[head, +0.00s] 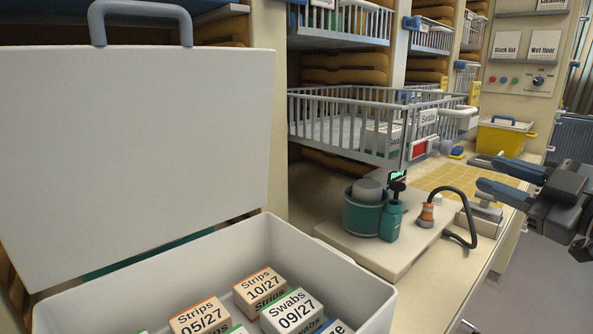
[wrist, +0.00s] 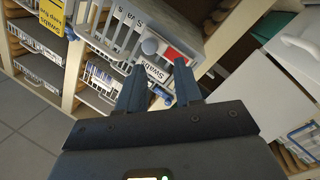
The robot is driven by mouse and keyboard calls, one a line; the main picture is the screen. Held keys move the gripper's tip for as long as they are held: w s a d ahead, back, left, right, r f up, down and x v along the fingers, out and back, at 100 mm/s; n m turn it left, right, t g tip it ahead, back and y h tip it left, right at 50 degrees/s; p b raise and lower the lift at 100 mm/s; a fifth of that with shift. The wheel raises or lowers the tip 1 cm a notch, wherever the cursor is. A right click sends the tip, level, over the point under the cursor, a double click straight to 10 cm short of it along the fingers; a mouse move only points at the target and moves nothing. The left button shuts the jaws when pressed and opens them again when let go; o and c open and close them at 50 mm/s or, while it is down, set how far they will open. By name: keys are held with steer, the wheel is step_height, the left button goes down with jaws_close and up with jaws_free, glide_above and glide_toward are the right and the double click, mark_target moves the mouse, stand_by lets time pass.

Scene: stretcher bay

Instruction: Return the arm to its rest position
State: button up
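My gripper (head: 486,172) is at the right of the head view, held out in the air with its blue fingers pointing left. Its two fingers stand apart in the wrist view (wrist: 160,82), with nothing between them. Through the gap the wrist view shows a wire basket (wrist: 115,32) with a Swabs label, some way beyond the fingertips. In the head view the gripper appears over the right edge of the worktop, near a small grey device (head: 483,218).
An open white box (head: 345,285) with several labelled cartons fills the front left. A Swabs basket (head: 340,122) juts from the shelves. A teal pot (head: 363,215), a teal bottle (head: 391,222) and a black hose (head: 466,205) stand on the worktop. Floor (head: 545,285) shows clear at right.

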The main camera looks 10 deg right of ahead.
steer(key=s+a+f+m+h, duration=0.25)
steer(key=s+f+m, duration=0.2)
steer(key=f, duration=0.35)
steer(key=s+a+f+m+g+h, duration=0.1)
steer(key=s+a+f+m+h, duration=0.1)
steer(key=s+a+f+m, duration=0.5)
steer(key=s+f+m+h, duration=0.1)
steer(key=s+f+h, duration=0.25)
steer(key=f, duration=0.65)
steer(key=s+a, duration=0.2)
steer(key=s, duration=1)
steer(key=s+a+g+y+b, duration=0.1)
steer(key=s+a, duration=0.1)
steer(key=s, duration=1.1)
steer(key=shift+s+a+f, duration=0.2)
steer(key=shift+s+a, duration=0.05)
steer(key=shift+s, duration=0.05)
steer(key=shift+o, duration=0.3)
